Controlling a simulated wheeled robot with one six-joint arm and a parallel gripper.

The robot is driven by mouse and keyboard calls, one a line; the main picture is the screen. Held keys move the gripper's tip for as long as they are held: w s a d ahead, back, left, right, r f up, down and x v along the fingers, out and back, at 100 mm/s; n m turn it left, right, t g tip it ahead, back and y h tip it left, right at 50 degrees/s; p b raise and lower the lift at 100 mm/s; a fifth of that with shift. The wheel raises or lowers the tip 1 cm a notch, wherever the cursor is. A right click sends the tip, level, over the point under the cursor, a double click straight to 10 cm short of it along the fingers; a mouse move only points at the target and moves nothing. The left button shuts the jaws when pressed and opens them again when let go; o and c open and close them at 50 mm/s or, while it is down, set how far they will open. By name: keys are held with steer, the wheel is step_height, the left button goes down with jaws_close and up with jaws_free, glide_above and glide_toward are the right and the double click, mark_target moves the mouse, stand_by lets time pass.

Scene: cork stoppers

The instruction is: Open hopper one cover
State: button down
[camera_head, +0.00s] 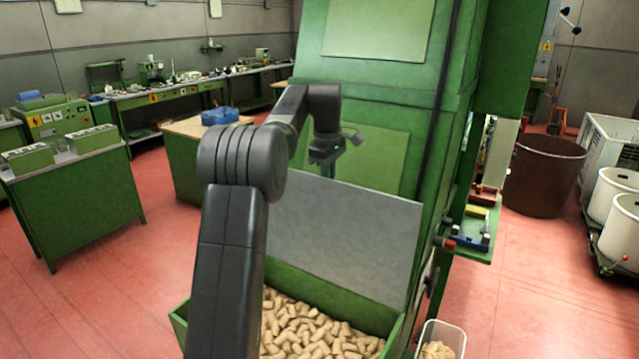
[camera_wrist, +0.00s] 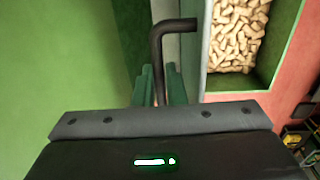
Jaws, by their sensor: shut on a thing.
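The hopper cover (camera_head: 345,240) is a flat grey panel, raised steeply at the back of the green hopper (camera_head: 310,280). The hopper's inside shows, full of cork stoppers (camera_head: 305,330). In the wrist view the cover shows nearly edge-on as a grey strip (camera_wrist: 206,45). A dark bent handle (camera_wrist: 160,45) stands beside it. My gripper (camera_head: 323,170) is at the cover's top edge in the head view. In the wrist view its two green fingers (camera_wrist: 161,88) are shut on the handle's lower part. The handle is hidden in the head view.
The tall green machine (camera_head: 390,60) rises close behind the cover. A white bin of corks (camera_head: 442,338) stands right of the hopper, below a small shelf with coloured items (camera_head: 475,235). A workbench with a blue tray (camera_head: 220,116) is at the left. Red floor between is clear.

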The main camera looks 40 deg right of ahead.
steer(key=shift+w+d+f, duration=0.25)
steer(key=shift+d+f, duration=0.35)
steer(key=shift+d, duration=0.1)
steer(key=c, duration=1.8)
jaws_free()
steer(key=o, duration=0.3)
steer(key=shift+w+d, duration=0.2)
steer(key=shift+s+a+r, duration=0.1)
steer(key=shift+r, duration=0.1)
step_height(320, 180, up, 8)
steer(key=shift+a+f, duration=0.15)
steer(key=shift+f, duration=0.1)
